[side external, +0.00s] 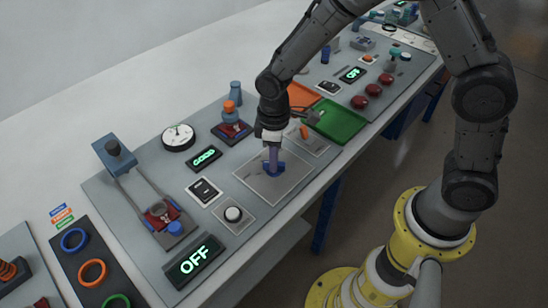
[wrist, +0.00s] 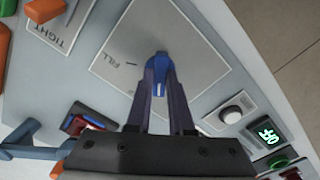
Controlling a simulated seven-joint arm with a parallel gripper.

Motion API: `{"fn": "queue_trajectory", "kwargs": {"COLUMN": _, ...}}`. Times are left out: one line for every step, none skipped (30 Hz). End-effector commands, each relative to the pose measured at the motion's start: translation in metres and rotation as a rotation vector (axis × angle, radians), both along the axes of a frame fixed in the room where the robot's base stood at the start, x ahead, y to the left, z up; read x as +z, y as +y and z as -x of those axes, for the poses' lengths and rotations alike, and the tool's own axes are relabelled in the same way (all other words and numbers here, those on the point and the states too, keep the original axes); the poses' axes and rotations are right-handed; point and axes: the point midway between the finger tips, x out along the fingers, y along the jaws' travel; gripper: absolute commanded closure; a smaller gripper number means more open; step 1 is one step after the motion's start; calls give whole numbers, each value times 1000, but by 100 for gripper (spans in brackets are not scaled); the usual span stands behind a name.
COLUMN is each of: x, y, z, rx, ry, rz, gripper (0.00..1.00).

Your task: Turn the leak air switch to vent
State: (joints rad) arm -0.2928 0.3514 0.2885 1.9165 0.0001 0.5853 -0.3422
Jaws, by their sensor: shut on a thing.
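A blue switch knob (side external: 280,170) sits on a grey square plate (side external: 258,185) at the front of the bench panel. In the wrist view the knob (wrist: 160,62) shows between my fingertips, with a pale line on its near side. The plate (wrist: 198,60) carries the label FILL (wrist: 123,70) and a short tick to the left of the knob; no VENT label can be read. My gripper (side external: 273,160) reaches down from above and is shut on the knob, as the wrist view also shows (wrist: 159,75). The fingers hide part of the knob.
A white round button (side external: 233,214) and a lit OFF display (side external: 194,262) stand in front of the plate. A GOOD display (side external: 205,157) is behind. An orange lever (side external: 304,131), a green tray (side external: 338,122) and red knobs (side external: 372,90) lie to the right.

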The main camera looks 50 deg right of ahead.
Motion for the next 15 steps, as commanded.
{"fn": "queue_trajectory", "kwargs": {"x": 1, "y": 0, "z": 0, "rx": 41, "ry": -1, "rz": -1, "gripper": 100}}
{"fn": "queue_trajectory", "kwargs": {"x": 1, "y": 0, "z": 0, "rx": 67, "ry": 0, "rz": 0, "gripper": 100}}
{"fn": "queue_trajectory", "kwargs": {"x": 1, "y": 0, "z": 0, "rx": 101, "ry": 0, "rz": 0, "gripper": 100}}
{"fn": "queue_trajectory", "kwargs": {"x": 1, "y": 0, "z": 0, "rx": 127, "ry": -1, "rz": -1, "gripper": 100}}
{"fn": "queue_trajectory", "kwargs": {"x": 1, "y": 0, "z": 0, "rx": 151, "ry": -1, "rz": 0, "gripper": 100}}
{"fn": "queue_trajectory", "kwargs": {"x": 1, "y": 0, "z": 0, "rx": 181, "ry": -2, "rz": 0, "gripper": 100}}
{"fn": "queue_trajectory", "kwargs": {"x": 1, "y": 0, "z": 0, "rx": 203, "ry": -1, "rz": 0, "gripper": 100}}
{"fn": "queue_trajectory", "kwargs": {"x": 1, "y": 0, "z": 0, "rx": 224, "ry": -1, "rz": -1, "gripper": 100}}
{"fn": "queue_trajectory", "kwargs": {"x": 1, "y": 0, "z": 0, "rx": 251, "ry": -1, "rz": -1, "gripper": 100}}
{"fn": "queue_trajectory", "kwargs": {"x": 1, "y": 0, "z": 0, "rx": 269, "ry": 0, "rz": 0, "gripper": 100}}
{"fn": "queue_trajectory", "kwargs": {"x": 1, "y": 0, "z": 0, "rx": 287, "ry": 0, "rz": 0, "gripper": 100}}
{"fn": "queue_trajectory", "kwargs": {"x": 1, "y": 0, "z": 0, "rx": 309, "ry": 0, "rz": 0, "gripper": 100}}
{"fn": "queue_trajectory", "kwargs": {"x": 1, "y": 0, "z": 0, "rx": 323, "ry": 0, "rz": 0, "gripper": 100}}
{"fn": "queue_trajectory", "kwargs": {"x": 1, "y": 0, "z": 0, "rx": 338, "ry": 0, "rz": 0, "gripper": 100}}
{"fn": "queue_trajectory", "kwargs": {"x": 1, "y": 0, "z": 0, "rx": 354, "ry": 0, "rz": 0, "gripper": 100}}
